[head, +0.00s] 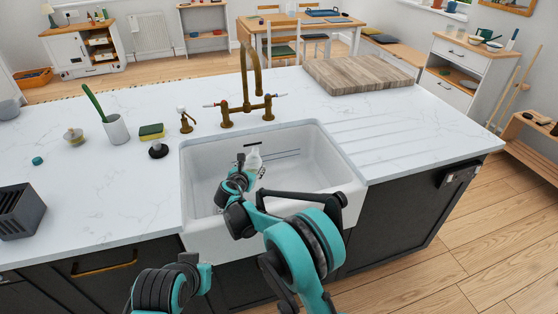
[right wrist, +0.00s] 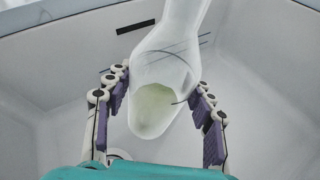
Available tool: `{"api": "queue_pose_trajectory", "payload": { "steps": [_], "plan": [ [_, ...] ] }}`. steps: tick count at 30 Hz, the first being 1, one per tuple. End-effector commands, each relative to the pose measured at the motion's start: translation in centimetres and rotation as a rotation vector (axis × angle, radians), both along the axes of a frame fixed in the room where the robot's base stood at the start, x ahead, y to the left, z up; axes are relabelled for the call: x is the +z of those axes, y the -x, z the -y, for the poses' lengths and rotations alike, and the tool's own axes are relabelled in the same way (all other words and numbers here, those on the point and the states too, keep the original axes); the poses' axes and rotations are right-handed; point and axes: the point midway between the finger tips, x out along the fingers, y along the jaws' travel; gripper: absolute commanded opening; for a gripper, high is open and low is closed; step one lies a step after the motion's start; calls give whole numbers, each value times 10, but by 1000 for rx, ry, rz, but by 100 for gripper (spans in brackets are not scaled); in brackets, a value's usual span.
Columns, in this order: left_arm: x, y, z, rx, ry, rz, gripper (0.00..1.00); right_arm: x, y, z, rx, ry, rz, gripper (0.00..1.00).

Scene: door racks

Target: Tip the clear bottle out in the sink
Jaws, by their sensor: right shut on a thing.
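The clear bottle (head: 254,159) is over the white sink (head: 200,155), inside its walls. My right gripper (head: 250,178) reaches into the sink and is shut on the bottle. In the right wrist view the bottle (right wrist: 183,45) lies between the two purple-padded fingers of the right gripper (right wrist: 160,100). Its wide, rounded end is toward the camera, with a pale greenish patch inside, and it narrows toward the top of the picture. Its mouth is out of that view. Part of the bottle is hidden by my gripper in the head view. My left gripper is not in view.
The brass tap (head: 250,85) stands behind the sink. A soap dispenser (head: 185,120), a sponge (head: 151,131), and a white cup (head: 116,129) with a green brush are to its left. A wooden board (head: 360,75) lies at the back right. The ribbed drainer right of the sink is clear.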

Motion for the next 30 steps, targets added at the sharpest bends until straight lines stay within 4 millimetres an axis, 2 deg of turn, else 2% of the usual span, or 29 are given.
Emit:
{"api": "queue_pose_trajectory", "payload": {
  "steps": [30],
  "plan": [
    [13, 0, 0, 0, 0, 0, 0, 27, 2, 10, 1, -495, 115, 16]
  ]
}}
